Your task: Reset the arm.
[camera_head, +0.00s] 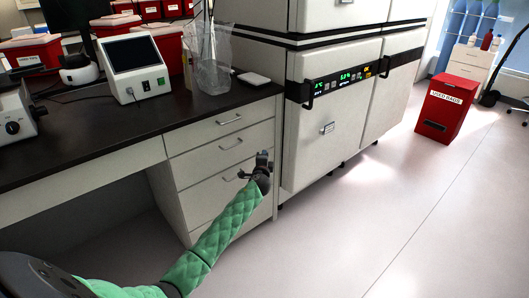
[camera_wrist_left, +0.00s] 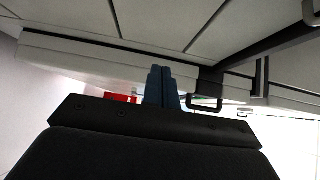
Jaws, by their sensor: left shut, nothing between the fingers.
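My left arm, in a green quilted sleeve, comes in from the lower left of the head view. Its left gripper (camera_head: 263,158) is raised in front of the drawer cabinet (camera_head: 225,160), near the corner beside the white cabinet machine. In the left wrist view the two blue-grey fingers of the left gripper (camera_wrist_left: 162,88) are together, with nothing between them. Whether the gripper touches a drawer front or handle cannot be told. My right gripper is in neither view.
A dark bench (camera_head: 110,122) holds a white device with a screen (camera_head: 136,56), red bins (camera_head: 30,50) and a clear bag (camera_head: 212,76). The white cabinet machine (camera_head: 345,135) stands close to the gripper. A red bin (camera_head: 447,108) is at the right. The floor (camera_head: 400,210) in front is clear.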

